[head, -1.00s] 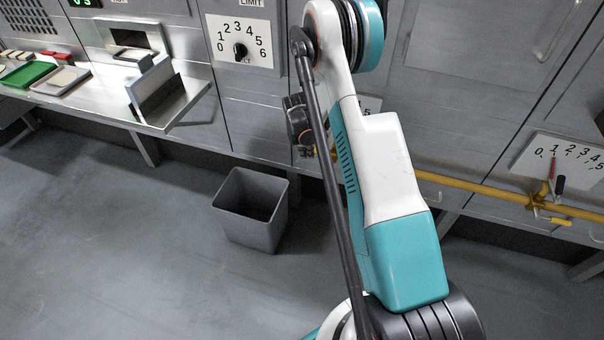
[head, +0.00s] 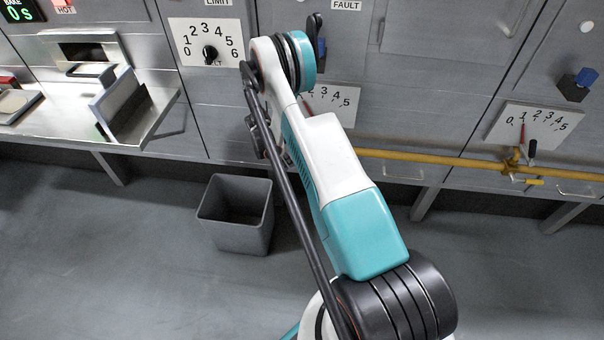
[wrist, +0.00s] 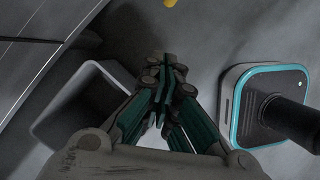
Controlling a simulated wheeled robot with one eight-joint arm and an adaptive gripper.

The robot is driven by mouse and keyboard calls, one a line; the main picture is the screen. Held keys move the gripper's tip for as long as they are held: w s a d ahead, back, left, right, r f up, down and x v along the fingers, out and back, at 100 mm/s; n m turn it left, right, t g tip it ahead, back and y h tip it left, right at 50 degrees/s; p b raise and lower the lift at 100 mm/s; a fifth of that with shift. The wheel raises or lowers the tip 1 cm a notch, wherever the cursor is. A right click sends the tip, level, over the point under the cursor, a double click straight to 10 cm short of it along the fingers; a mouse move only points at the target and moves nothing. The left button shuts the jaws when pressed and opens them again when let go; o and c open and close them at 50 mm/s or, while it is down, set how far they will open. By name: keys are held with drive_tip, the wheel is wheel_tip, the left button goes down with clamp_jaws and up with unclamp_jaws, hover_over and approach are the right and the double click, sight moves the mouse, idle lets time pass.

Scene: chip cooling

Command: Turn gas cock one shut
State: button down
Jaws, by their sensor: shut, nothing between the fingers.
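A yellow gas pipe (head: 410,157) runs low along the grey cabinets. Above the cock is a gauge plate (head: 548,128) with a red needle near 1. A second gauge plate (head: 345,100) is partly behind my arm, and any cock below it is hidden. I cannot tell which cock is number one. My gripper (wrist: 164,85) is shut and empty in the wrist view, above the floor. A small yellow piece (wrist: 170,3) shows at that view's top edge.
A grey bin (head: 237,215) stands on the floor left of my arm; it also shows in the wrist view (wrist: 60,125). A metal chute shelf (head: 120,120) juts out at the left. A limit dial (head: 207,45) is on the cabinet. Floor before the right cabinets looks clear.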

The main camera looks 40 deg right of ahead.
drive_tip(key=s+d+f+b, duration=0.2)
drive_tip(key=d+f+b, duration=0.3)
drive_tip(key=d+f, duration=0.2)
drive_tip(key=shift+s+f, duration=0.35)
drive_tip(key=shift+f, duration=0.8)
